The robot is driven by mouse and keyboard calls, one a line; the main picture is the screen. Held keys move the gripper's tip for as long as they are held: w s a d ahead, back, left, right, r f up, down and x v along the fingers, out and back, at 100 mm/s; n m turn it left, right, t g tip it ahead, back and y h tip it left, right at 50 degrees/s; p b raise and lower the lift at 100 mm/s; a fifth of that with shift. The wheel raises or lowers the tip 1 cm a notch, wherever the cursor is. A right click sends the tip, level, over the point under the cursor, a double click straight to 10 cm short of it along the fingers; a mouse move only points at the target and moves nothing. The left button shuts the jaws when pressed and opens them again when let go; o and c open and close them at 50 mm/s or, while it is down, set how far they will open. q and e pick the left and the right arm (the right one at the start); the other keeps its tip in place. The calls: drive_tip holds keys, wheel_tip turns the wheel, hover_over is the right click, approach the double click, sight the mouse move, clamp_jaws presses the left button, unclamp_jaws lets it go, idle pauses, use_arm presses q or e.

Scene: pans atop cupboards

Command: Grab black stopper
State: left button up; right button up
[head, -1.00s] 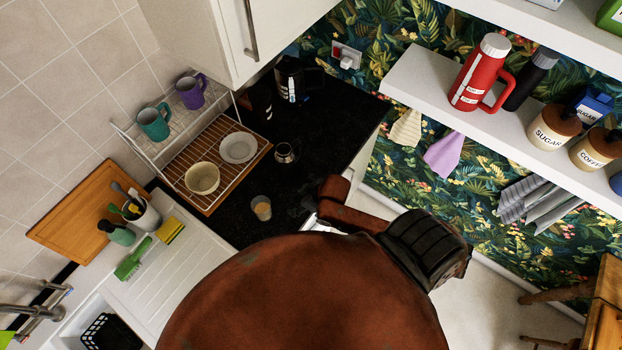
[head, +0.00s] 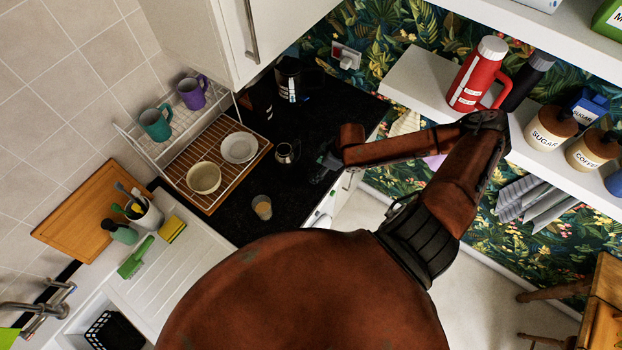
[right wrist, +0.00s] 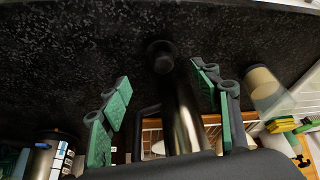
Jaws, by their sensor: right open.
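A small shiny metal pot (head: 287,153) stands on the black worktop, and it also shows in the right wrist view (right wrist: 182,122). A round black knob (right wrist: 160,52) at its end is the only thing I see that could be the black stopper; I cannot tell for sure. My right gripper (head: 327,162) is just right of the pot in the head view. In the right wrist view, its green-padded fingers (right wrist: 160,80) are open and spread to either side of the pot, with nothing gripped. My left gripper is not in view.
A glass (head: 262,208) stands near the worktop's front. A wooden rack (head: 207,142) holds a bowl (head: 203,178) and plate (head: 239,148). A dark canister (head: 288,80) stands behind the pot. A shelf (head: 412,75) with a red flask (head: 478,75) is above right.

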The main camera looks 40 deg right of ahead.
sight(312, 176)
drive_tip(key=shift+x, duration=0.9)
drive_tip(key=p+x, duration=0.1)
drive_tip(key=x, duration=0.3)
drive_tip(key=shift+s+a+f+p, duration=0.15)
drive_tip(key=shift+s+a+p, duration=0.05)
drive_tip(key=shift+p, duration=0.2)
drive_tip(key=shift+w+f, duration=0.15)
drive_tip(key=shift+f, duration=0.2)
drive_tip(key=c, duration=1)
drive_tip(key=shift+r, duration=0.1)
